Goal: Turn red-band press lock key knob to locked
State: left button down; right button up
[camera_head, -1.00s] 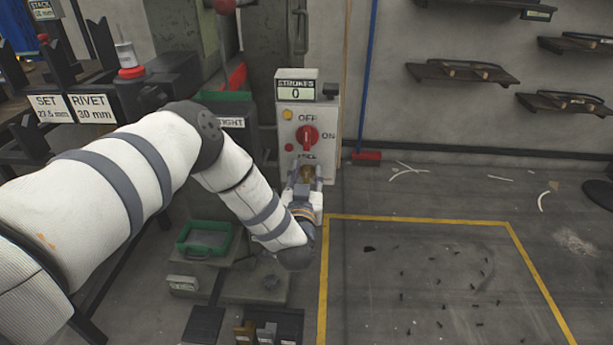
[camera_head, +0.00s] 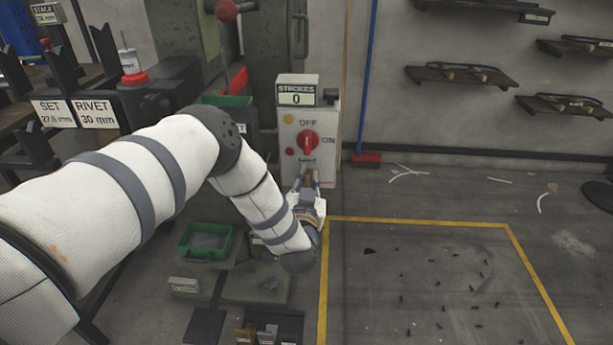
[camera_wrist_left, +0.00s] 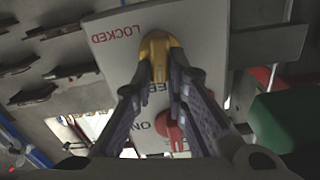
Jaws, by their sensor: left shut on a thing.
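The yellow key knob (camera_wrist_left: 160,46) is on a pale plate (camera_wrist_left: 108,52) lettered LOCKED in the left wrist view, where the text is upside down. My left gripper (camera_wrist_left: 159,75) is shut on the knob, one finger on each side. In the head view my left gripper (camera_head: 307,178) is at the lower part of the control box (camera_head: 322,120), under a red rotary switch (camera_head: 307,141) lettered OFF and ON. The fingers partly hide the knob and lower lettering, so I cannot tell the knob's exact setting. My right gripper is not in view.
The red switch (camera_wrist_left: 170,128) is close to the fingers in the wrist view. A green tray (camera_head: 205,241) stands left of my forearm. A blue pole (camera_head: 366,70) rises right of the box. The floor inside the yellow line (camera_head: 420,220) has small scattered bits.

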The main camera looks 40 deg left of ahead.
pick_arm(q)
jog(key=shift+w+d+f+m, duration=0.1)
jog(key=shift+d+f+m, duration=0.15)
jog(key=shift+m, duration=2.35)
jog(key=shift+w+d+f+m, duration=0.1)
jog(key=shift+f+m, duration=0.2)
jog(key=shift+m, duration=2.3)
jog(key=shift+w+d+f+m, duration=0.1)
jog(key=shift+d+f+m, duration=0.15)
jog(key=shift+m, duration=2.35)
jog(key=c, duration=1.6)
grip_release()
jog(key=v, duration=1.2)
